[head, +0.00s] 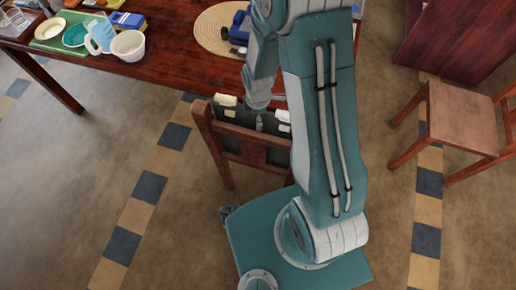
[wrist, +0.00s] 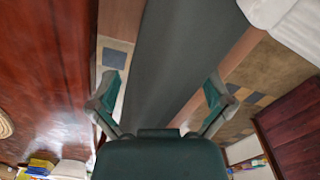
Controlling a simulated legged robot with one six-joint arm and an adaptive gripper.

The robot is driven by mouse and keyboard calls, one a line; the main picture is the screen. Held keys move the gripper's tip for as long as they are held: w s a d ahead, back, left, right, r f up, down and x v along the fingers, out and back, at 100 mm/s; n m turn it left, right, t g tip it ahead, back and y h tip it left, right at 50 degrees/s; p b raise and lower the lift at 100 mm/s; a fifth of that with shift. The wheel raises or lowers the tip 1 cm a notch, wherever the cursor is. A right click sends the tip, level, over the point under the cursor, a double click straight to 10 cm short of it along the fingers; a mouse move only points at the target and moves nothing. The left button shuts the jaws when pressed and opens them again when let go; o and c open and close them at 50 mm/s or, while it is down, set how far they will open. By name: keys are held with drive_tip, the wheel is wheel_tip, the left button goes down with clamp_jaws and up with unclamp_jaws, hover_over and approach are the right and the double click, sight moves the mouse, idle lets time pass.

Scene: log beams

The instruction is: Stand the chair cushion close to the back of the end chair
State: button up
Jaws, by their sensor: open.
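The chair (head: 226,141) is wooden and stands at the table, its back toward me; my arm hides part of it. The dark grey cushion (head: 238,116) stands upright at the far side of the chair's back, with pale patches along its top. In the wrist view the cushion (wrist: 190,50) is a broad grey band running between my fingers, beside a brown wooden strip. My gripper (wrist: 163,90) is open, one finger on each side of the band; I cannot tell whether they touch it. In the head view my gripper (head: 259,122) is at the cushion's top, mostly hidden.
Another wooden chair (head: 462,115) stands at right by a dark red cabinet (head: 455,40). Floor is clear at left.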

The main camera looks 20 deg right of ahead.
drive_tip(key=c, duration=1.1)
